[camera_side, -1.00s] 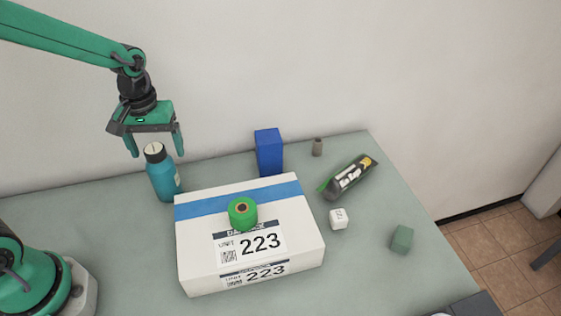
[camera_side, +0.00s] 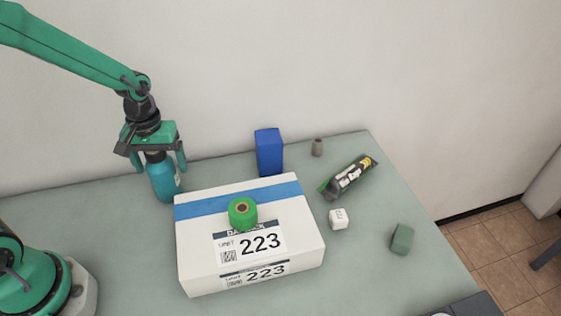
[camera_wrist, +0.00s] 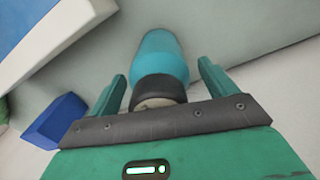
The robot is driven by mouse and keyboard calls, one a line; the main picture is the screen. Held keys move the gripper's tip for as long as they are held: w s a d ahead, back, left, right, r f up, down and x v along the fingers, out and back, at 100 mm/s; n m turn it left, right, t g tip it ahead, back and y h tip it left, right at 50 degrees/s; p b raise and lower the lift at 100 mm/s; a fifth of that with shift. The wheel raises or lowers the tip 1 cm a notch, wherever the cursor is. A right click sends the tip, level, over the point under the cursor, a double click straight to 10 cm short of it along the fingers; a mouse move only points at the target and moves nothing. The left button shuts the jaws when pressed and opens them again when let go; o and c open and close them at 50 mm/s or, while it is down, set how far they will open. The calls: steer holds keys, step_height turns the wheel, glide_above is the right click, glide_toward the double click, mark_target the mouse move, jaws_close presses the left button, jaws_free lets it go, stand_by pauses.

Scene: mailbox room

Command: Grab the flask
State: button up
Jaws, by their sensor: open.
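The flask (camera_side: 163,182) is a teal bottle standing upright on the table, behind the left corner of the white box. My gripper (camera_side: 162,165) is lowered over it from above, fingers pointing down on either side of its upper part. Gaps show between flask and fingers there.
A white box (camera_side: 205,265) labelled 223 stands close to the flask's right, with a green roll (camera_side: 243,212) on top. A blue block (camera_side: 269,152) stands behind the box.

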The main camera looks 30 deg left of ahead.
steer(key=c, duration=1.2)
steer(key=shift+r, duration=0.1)
steer(key=shift+r, duration=4.95)
